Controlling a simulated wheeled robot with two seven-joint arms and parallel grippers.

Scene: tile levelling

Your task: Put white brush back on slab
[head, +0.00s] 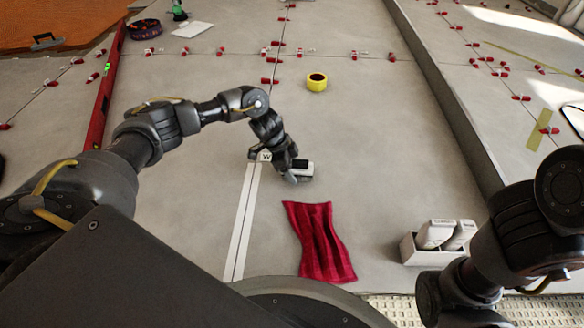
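A small white and black object (307,169), which looks like the white brush, is at the middle of the grey slab (390,150). My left gripper (287,174) reaches down to the slab right at it and covers its left part. I cannot tell whether the fingers are closed on the brush or only beside it, or whether the brush touches the slab. My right arm shows at the lower right, but its gripper is not visible.
A crumpled red cloth (320,242) lies in front of the brush. A pale box (426,257) with white bottles stands at the right. A yellow tape roll (316,82) lies farther back. A red level (104,97) lies at the left. Red clips line the joints.

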